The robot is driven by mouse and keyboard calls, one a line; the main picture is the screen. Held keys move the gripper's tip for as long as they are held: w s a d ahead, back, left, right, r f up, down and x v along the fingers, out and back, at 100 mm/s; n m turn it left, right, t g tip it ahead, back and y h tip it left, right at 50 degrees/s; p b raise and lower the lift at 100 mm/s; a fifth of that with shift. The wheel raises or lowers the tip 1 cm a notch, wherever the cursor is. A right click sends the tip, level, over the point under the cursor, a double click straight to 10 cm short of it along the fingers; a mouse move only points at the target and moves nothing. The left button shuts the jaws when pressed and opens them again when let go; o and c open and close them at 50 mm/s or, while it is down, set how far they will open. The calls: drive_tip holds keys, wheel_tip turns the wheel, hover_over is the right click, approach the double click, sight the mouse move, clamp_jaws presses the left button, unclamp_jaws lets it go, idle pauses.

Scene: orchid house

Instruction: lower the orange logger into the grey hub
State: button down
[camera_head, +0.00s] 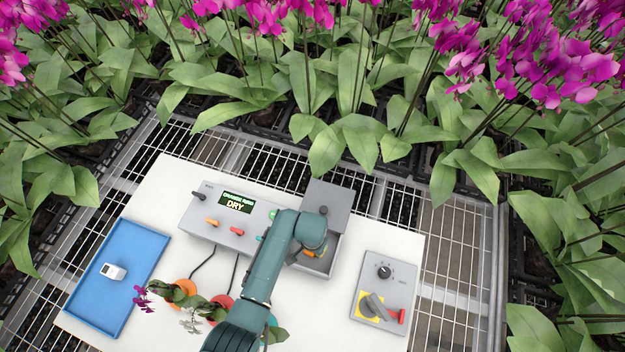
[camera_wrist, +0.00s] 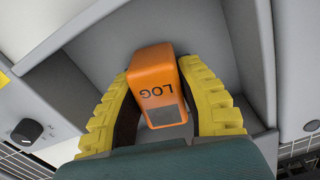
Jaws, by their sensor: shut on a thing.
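The orange logger (camera_wrist: 158,85), marked LOG, is between the two yellow ribbed fingers of my gripper (camera_wrist: 155,76), which is shut on it. In the wrist view it is over or inside the grey-walled compartment; its depth there I cannot tell. In the head view a bit of orange, apparently the logger (camera_head: 309,252), shows beside my arm. The grey hub (camera_head: 197,228) stands on the white board, with a display reading DRY. Its compartment is at the right end, with a grey flap (camera_head: 328,196) standing at the back. My arm hides part of the hub.
A blue tray (camera_head: 86,303) holding a small white device (camera_head: 113,271) lies at left. A grey control panel (camera_head: 397,268) with a dial and a red-handled switch on yellow sits at right. Small potted plants (camera_head: 184,296) and cables lie before the hub. Orchids crowd the back.

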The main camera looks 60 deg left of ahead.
drive_tip(key=c, duration=0.7)
unclamp_jaws()
wheel_tip(320, 180, up, 12)
